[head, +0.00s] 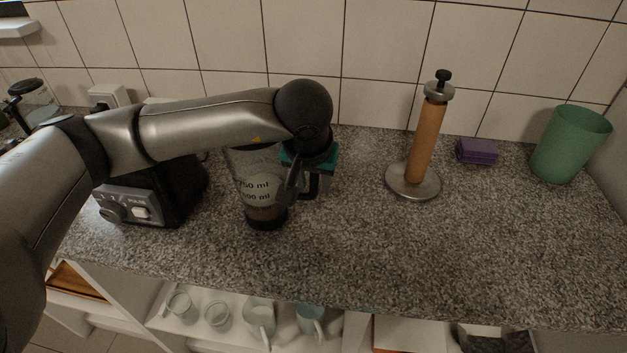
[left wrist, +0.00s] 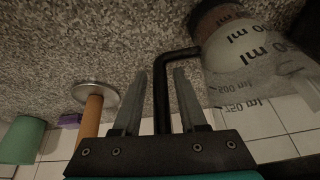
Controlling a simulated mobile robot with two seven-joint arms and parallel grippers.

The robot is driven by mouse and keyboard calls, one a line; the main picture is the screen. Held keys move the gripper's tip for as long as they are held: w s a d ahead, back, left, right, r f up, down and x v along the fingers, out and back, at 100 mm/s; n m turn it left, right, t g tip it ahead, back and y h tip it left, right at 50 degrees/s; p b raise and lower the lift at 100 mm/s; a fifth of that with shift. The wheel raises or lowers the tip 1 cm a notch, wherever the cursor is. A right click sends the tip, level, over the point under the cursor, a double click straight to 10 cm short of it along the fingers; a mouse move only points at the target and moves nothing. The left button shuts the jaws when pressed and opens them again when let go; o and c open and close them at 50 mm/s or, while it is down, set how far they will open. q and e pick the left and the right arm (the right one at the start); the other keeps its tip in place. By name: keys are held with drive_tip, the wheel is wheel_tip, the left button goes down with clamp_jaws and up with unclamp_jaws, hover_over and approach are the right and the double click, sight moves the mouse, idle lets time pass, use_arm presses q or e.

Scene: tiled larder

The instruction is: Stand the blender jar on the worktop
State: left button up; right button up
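The blender jar (head: 262,190) is clear with black volume marks and a dark base. It stands upright on the granite worktop (head: 470,250), just right of the black blender base (head: 180,190). My arm hides its top. My left gripper (head: 313,194) is at the jar's right side, by its handle. In the left wrist view the jar (left wrist: 245,50) is at upper right, and its black handle (left wrist: 160,95) runs between the two fingers of my left gripper (left wrist: 157,72). Gaps show on both sides of the handle, so the fingers are open around it. My right gripper is out of view.
A paper-towel holder (head: 425,145) with a wooden post stands right of the jar. A purple sponge block (head: 477,151) and a green bin (head: 569,145) are at the back right. Cups (head: 259,318) stand on a shelf below. The worktop's front right is clear.

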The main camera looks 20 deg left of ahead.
use_arm(q)
drive_tip(key=shift+o, duration=1)
drive_tip(key=shift+f, duration=0.1)
drive_tip(key=shift+s+f, duration=0.1)
drive_tip(key=v, duration=1.5)
drive_tip(key=shift+r+p, duration=0.25)
drive_tip(key=shift+p, duration=0.1)
